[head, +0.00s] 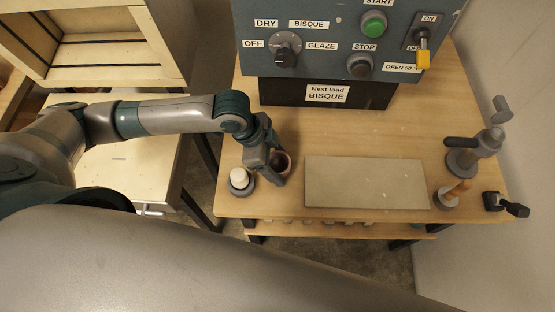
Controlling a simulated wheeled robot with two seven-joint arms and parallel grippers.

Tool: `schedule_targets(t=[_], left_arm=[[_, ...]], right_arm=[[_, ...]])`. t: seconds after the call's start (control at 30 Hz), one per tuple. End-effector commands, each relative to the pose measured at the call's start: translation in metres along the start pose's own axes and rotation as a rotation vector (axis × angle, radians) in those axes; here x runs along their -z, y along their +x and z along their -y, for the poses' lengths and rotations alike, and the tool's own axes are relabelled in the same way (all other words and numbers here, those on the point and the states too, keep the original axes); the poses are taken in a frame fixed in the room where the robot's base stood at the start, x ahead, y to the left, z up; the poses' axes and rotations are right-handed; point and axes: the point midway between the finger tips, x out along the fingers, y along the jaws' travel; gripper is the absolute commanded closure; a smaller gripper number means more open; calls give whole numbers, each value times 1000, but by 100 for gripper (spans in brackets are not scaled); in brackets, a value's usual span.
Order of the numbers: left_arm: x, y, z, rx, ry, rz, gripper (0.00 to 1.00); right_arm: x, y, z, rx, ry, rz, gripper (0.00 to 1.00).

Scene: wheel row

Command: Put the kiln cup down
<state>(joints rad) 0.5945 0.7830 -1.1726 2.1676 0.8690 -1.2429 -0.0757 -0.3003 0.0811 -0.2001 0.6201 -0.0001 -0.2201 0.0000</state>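The kiln cup (284,161) is small and round, with a dark inside and a pinkish rim. It is at the left front part of the wooden table (400,130), left of the pale grey board (367,182). My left gripper (274,166) reaches down over the cup's left side and appears shut on it, with the fingers hiding part of the cup. I cannot tell whether the cup's base touches the table. My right gripper is not in view.
A white-topped piece on a grey round base (241,181) stands close left of the cup. The kiln control box (330,30) stands behind. Grey fixtures (478,150) and a wooden-handled item (453,193) stand at the right. A shelf unit (100,45) is at upper left.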

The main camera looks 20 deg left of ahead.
Motion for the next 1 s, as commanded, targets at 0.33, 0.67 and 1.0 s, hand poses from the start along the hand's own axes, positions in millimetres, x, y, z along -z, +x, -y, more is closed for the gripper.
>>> schedule_targets(t=[0.33,0.67,1.0], left_arm=[[0,-1,0,1,0,0,26],[1,-25,1,3,1,-1,26],[0,-85,1,4,1,0,26]], right_arm=[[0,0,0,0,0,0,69],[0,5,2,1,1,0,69],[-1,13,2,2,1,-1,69]])
